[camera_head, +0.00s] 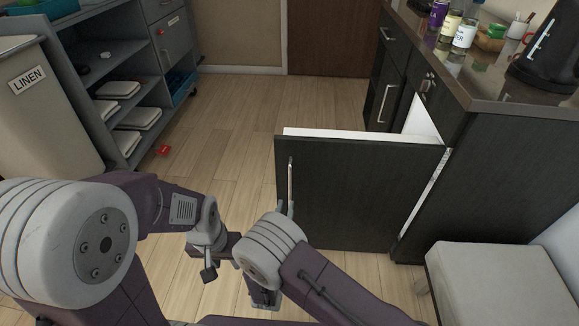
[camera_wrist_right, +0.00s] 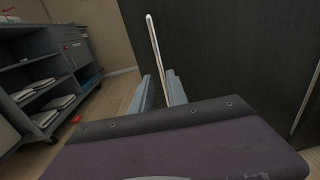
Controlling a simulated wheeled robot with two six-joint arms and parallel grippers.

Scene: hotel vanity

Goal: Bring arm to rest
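The dark cabinet door (camera_head: 345,195) stands swung open from the vanity, with a slim upright metal handle (camera_head: 290,180) on its face. The handle also shows in the right wrist view (camera_wrist_right: 153,40). My right gripper (camera_head: 287,208) is at the lower part of the handle. In the right wrist view its two fingers (camera_wrist_right: 159,95) are apart, with the handle's lower end between or just beyond them; contact is unclear. My left gripper (camera_head: 208,271) hangs low over the floor, left of the door and apart from it. Its finger gap is not clear.
The dark vanity (camera_head: 485,175) with bottles and a black coffee machine (camera_head: 550,50) is at right. A white-topped stool (camera_head: 500,285) stands at lower right. A grey shelf unit (camera_head: 125,80) and linen bin (camera_head: 45,110) are at left.

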